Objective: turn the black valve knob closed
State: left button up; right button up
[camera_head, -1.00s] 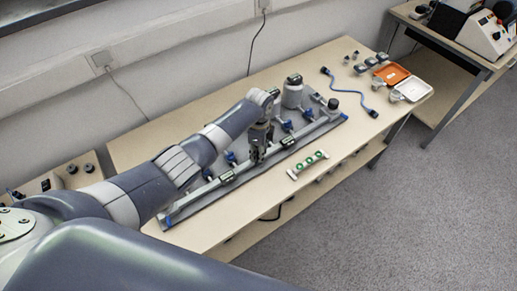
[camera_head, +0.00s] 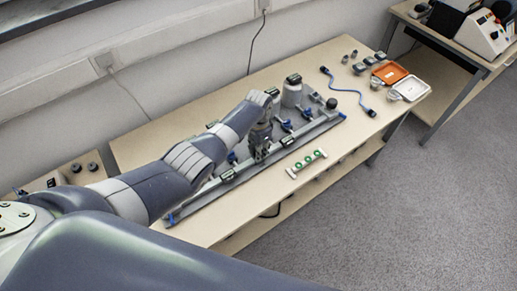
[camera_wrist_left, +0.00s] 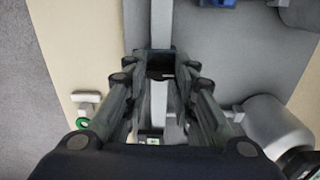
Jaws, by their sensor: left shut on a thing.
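My left gripper (camera_head: 261,156) reaches down over the pipe rig (camera_head: 205,204) on the table, near the rig's middle. In the left wrist view my left gripper (camera_wrist_left: 160,72) has its fingertips closed around a small dark thing, the black valve knob (camera_wrist_left: 160,63), which sits in line with the grey pipe. In the head view the knob is hidden by the fingers. How far it is turned cannot be told. My right gripper is not in view.
A grey cylinder (camera_head: 292,95) stands behind the gripper; it also shows close by in the wrist view (camera_wrist_left: 273,125). A holder with green rings (camera_head: 307,163) lies in front. A blue cable (camera_head: 345,91), an orange tray (camera_head: 390,73) and a white tray (camera_head: 411,88) lie at right.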

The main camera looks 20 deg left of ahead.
pick_arm(q)
jog(key=shift+n, duration=0.3)
dwell(0.4)
jog(key=o, duration=1.1)
jog(key=shift+c, duration=0.2)
jog(key=shift+r, duration=0.1)
notch_tip(320, 180, up, 12)
